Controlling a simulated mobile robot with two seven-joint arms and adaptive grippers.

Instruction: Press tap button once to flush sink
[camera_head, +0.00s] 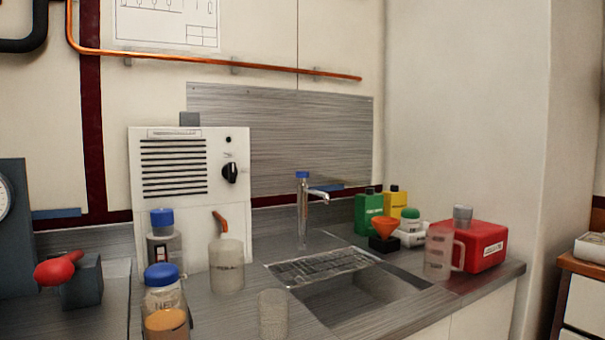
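The tap (302,215) stands upright behind the sink in the head view, a slim chrome column with a short spout pointing right. A blue button (302,174) caps its top. The sink (355,298) is a grey rectangular basin sunk into the counter, with a ribbed drainer (320,266) along its back left side. No water is visible at the spout. Neither of my grippers shows in the view.
Left of the sink stand two beakers (227,268), blue-capped bottles (164,300) and a white box with a black knob (190,190). Right of it are green and yellow bottles (368,212), a clear jug (438,255) and a red container (482,245). The counter immediately before the tap is clear.

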